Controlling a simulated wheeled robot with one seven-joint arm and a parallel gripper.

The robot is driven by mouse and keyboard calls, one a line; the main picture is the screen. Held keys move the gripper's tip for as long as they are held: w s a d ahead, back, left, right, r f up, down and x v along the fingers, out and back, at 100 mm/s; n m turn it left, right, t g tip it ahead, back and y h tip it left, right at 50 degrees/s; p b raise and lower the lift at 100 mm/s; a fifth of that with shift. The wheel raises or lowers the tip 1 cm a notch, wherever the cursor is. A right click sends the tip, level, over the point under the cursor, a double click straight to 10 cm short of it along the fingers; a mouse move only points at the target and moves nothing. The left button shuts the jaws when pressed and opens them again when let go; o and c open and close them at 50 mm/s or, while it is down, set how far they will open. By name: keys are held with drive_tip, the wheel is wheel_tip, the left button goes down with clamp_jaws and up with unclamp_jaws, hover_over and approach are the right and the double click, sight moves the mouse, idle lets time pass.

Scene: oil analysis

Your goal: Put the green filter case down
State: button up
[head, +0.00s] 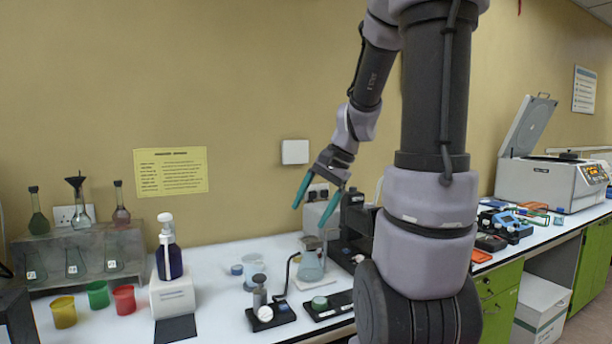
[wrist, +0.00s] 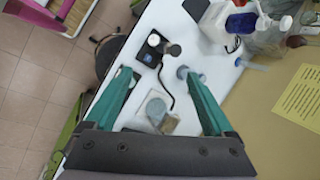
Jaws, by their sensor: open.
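A small round case with a green top (head: 320,302), which looks like the green filter case, sits on a black base plate (head: 338,306) at the front of the bench in the head view. My gripper (head: 311,214) is open and empty, its teal fingers pointing down above the bench, higher than the case and apart from it. In the wrist view my gripper (wrist: 157,74) shows both fingers spread with nothing between the tips. There the left finger covers most of the black plate, and I cannot make out the case clearly.
A flask (head: 311,266) on a pale plate stands behind the case. A black holder with a white disc (head: 265,313) is left of it. Blue-lidded jars (head: 254,268), a dark bottle (head: 169,260) and coloured cups (head: 97,293) stand farther left. A black instrument (head: 357,226) stands behind right.

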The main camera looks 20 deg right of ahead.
drive_tip(key=s+a+r+n+t+h, duration=0.1)
drive_tip(key=s+a+r+n+t, duration=0.1)
drive_tip(key=s+r, duration=0.3)
drive_tip(key=s+a+r+n+t+h, duration=0.1)
drive_tip(key=s+a+r+n+t, duration=0.1)
drive_tip(key=s+a+r+n, duration=0.2)
drive_tip(key=shift+s+r+n, duration=0.45)
drive_tip(key=shift+s+n, duration=0.05)
drive_tip(key=shift+s, duration=0.15)
